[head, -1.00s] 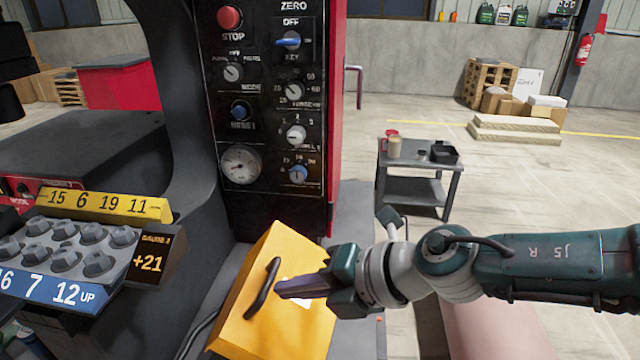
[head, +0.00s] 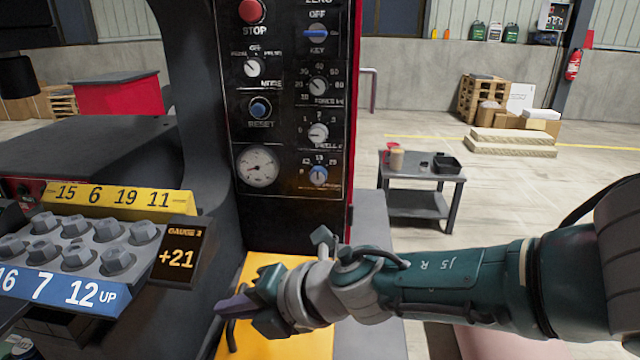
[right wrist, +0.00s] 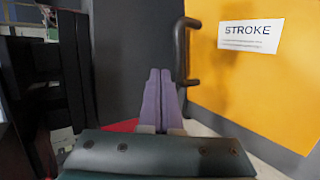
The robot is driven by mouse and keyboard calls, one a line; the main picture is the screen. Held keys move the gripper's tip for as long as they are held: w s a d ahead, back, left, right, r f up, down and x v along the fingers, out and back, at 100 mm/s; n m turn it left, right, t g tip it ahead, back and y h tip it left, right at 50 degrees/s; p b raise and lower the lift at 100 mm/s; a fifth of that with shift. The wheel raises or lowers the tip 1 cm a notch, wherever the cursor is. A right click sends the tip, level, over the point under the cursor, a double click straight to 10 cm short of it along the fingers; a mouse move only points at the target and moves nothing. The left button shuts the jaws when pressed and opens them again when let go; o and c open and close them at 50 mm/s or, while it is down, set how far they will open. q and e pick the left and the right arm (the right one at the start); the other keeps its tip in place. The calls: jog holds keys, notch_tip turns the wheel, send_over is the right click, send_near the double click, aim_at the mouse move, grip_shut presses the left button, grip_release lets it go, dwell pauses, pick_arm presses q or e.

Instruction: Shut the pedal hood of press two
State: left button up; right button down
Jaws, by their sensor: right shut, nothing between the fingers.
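The yellow pedal hood (head: 262,268) is at the foot of the press, below its control panel. My right arm hides much of it in the head view. Its black handle (head: 231,336) shows only in part, just below my right gripper (head: 222,309). In the right wrist view the hood is a yellow panel (right wrist: 275,85) with a STROKE label, and the black handle (right wrist: 184,52) stands off its left edge. My right gripper is shut and empty, its purple fingers (right wrist: 160,98) just left of the handle. Whether they touch it, I cannot tell. My left gripper is out of view.
The black control panel (head: 292,110) with knobs and a gauge rises behind the hood. A tray of grey hex pieces (head: 85,245) with numbered strips and a +21 display (head: 178,258) is at left. A grey cart (head: 420,180) stands beyond, on open floor.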

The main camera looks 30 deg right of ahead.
jog(key=shift+w+a+f, duration=0.25)
jog(key=shift+a+f, duration=0.15)
dwell(0.4)
